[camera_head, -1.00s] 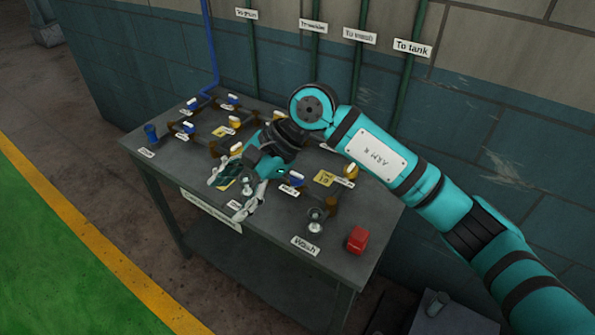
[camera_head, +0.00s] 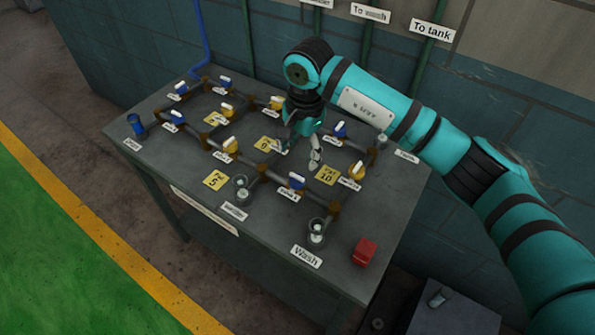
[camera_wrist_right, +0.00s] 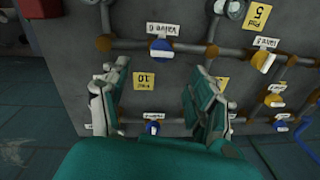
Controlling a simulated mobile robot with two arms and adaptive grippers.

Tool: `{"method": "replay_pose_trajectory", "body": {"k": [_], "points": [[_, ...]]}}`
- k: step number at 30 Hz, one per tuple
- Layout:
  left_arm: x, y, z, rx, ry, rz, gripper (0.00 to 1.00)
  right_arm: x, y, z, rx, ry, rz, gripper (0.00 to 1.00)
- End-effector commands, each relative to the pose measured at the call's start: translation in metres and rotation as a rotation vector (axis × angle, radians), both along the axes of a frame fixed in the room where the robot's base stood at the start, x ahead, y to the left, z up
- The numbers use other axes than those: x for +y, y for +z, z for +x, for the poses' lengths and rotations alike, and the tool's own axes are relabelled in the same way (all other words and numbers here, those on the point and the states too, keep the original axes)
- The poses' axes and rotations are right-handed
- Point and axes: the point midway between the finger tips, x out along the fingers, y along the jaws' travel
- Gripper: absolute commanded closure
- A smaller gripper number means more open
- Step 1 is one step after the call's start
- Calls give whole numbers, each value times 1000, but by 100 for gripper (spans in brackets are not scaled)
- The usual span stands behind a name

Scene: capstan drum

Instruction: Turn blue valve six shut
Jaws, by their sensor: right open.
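A blue valve with a white handle (camera_head: 297,181) sits on the front pipe run between two brown joints. It also shows at the top of the right wrist view (camera_wrist_right: 161,50). Another blue valve (camera_head: 340,130) sits farther back, and shows low between the fingers in the wrist view (camera_wrist_right: 153,127). My right gripper (camera_head: 297,157) is open and empty above the board, its fingers either side of the yellow Pad 10 plate (camera_wrist_right: 144,81). It touches neither valve visibly. My left gripper is not in view.
Yellow valves (camera_head: 357,171) and more blue valves (camera_head: 171,118) stand along the pipes on the grey table (camera_head: 200,215). A red block (camera_head: 364,252) lies at the right front, near the Wash label (camera_head: 306,257). A wall stands behind.

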Motion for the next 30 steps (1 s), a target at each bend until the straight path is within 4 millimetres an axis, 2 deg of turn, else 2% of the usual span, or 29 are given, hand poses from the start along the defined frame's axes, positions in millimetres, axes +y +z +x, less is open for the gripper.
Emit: {"method": "replay_pose_trajectory", "body": {"k": [2,9,12,18,22,27,28,30], "points": [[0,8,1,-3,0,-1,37,1,-17,0,6,-2,-1,38],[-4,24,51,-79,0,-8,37,4,-66,3,5,-2,1,38],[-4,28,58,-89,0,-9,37,5,-82,4,4,-2,1,38],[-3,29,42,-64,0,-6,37,6,-100,6,1,-1,2,38],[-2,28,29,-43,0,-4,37,6,-103,6,-1,0,2,38],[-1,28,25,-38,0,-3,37,6,-103,6,0,0,1,38],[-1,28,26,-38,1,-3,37,6,-103,6,0,0,1,39],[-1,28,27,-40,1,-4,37,6,-103,6,0,0,1,48]]}}
